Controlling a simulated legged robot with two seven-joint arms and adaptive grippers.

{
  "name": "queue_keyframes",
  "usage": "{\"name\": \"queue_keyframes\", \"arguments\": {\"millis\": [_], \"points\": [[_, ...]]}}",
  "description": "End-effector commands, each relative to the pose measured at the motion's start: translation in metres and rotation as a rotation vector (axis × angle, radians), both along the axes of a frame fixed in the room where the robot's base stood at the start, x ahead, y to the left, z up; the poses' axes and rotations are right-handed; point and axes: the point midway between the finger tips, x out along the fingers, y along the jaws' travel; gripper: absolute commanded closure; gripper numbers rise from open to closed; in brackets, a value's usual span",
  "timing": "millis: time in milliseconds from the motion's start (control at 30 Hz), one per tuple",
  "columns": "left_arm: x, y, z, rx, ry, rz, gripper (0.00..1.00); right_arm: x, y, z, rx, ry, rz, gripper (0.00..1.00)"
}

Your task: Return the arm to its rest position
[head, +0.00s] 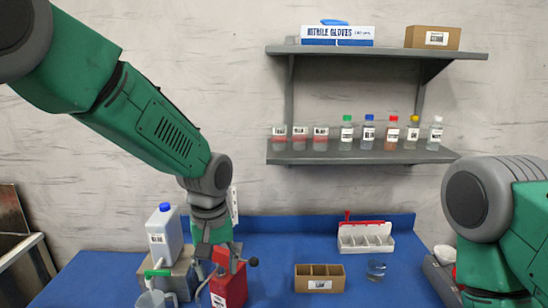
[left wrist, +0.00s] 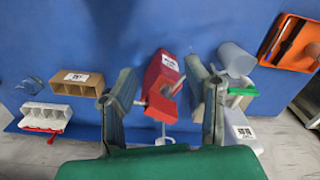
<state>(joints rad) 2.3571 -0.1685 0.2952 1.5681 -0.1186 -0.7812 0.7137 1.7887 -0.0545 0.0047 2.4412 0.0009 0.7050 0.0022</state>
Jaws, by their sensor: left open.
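My left arm reaches in from the left, and its left gripper (head: 220,262) points down at the red box (head: 230,289) on the blue table (head: 120,275). In the left wrist view the gripper (left wrist: 163,84) is open. The red box (left wrist: 160,78) with a white label shows between its two spread fingers, with no visible grip on it. My right arm (head: 500,215) shows at the right edge; its gripper is out of the picture.
A white jug with a blue cap (head: 165,236) and a pale cup (head: 156,299) stand left of the gripper. A brown divided box (head: 320,287), a glass (head: 376,269) and a white bin rack (head: 366,240) stand to the right. A wall shelf (head: 360,156) holds several bottles.

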Motion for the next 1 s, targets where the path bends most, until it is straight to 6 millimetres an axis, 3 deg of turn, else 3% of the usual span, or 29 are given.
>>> {"name": "queue_keyframes", "arguments": {"millis": [267, 533, 667, 800, 1000], "points": [[-0.019, 0.019, -0.061, -0.034, 0.013, -0.032, 0.57, 0.001, 0.0, 0.0, 0.0, -0.002, 0.0, 0.22], [-0.073, 0.052, -0.144, -0.073, 0.015, -0.082, 0.57, 0.0, 0.0, 0.0, 0.0, -0.001, 0.0, 0.22], [-0.127, 0.081, -0.199, -0.087, 0.02, -0.115, 0.57, 0.0, 0.0, 0.0, 0.0, -0.001, 0.0, 0.22], [-0.204, 0.116, -0.244, -0.08, 0.015, -0.158, 0.57, 0.0, 0.0, 0.0, 0.0, -0.001, 0.0, 0.22], [-0.298, 0.157, -0.263, -0.037, 0.007, -0.218, 0.57, 0.0, 0.0, 0.0, 0.0, -0.001, 0.0, 0.22]]}}
